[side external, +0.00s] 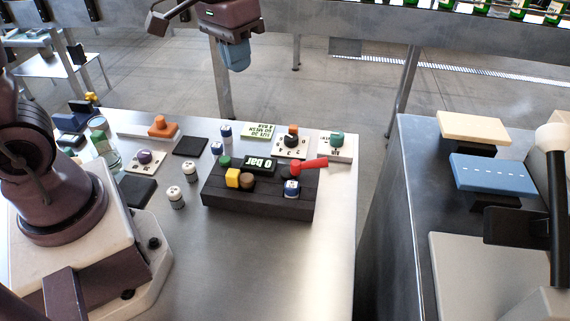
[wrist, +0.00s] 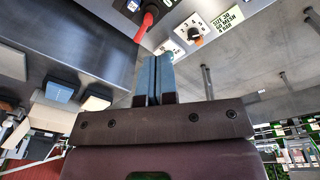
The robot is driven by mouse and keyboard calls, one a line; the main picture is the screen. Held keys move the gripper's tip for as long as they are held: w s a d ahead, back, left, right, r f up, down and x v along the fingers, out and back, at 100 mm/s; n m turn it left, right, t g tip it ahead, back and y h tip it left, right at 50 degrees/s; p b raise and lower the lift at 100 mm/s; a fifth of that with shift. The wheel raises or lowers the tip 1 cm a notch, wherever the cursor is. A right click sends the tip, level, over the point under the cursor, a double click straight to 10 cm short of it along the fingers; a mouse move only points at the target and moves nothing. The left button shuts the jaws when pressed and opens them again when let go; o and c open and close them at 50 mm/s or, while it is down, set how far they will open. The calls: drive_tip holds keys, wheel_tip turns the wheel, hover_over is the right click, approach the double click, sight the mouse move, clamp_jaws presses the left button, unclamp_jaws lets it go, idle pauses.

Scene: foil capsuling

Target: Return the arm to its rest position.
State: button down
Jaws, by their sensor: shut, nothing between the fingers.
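My gripper (side external: 235,62) hangs at the top middle of the side external view, high and beyond the far edge of the metal table (side external: 265,260). Its blue fingers point down and touch nothing. In the wrist view the two blue fingers (wrist: 154,75) lie side by side, shut and empty. The black control box (side external: 258,208) stands on the table, well below and apart from my gripper. It has a "0 bar" display (side external: 261,166), a red lever (side external: 312,163), a yellow block (side external: 232,178) and a brown knob (side external: 247,180).
Dial panel (side external: 291,147), green sign (side external: 259,131), orange-handled block (side external: 162,127) and several small white-and-blue pots (side external: 176,197) stand on the table. A second bench at right holds a cream pad (side external: 473,127) and blue pad (side external: 492,174). A bottle conveyor (side external: 400,22) runs behind.

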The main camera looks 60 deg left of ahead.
drive_tip(key=s+r+m+t, duration=0.1)
drive_tip(key=s+r+t, duration=0.3)
drive_tip(key=s, duration=0.8)
drive_tip(key=shift+d+r+m, duration=0.3)
drive_tip(key=shift+d+r, duration=0.05)
drive_tip(key=shift+r, duration=0.1)
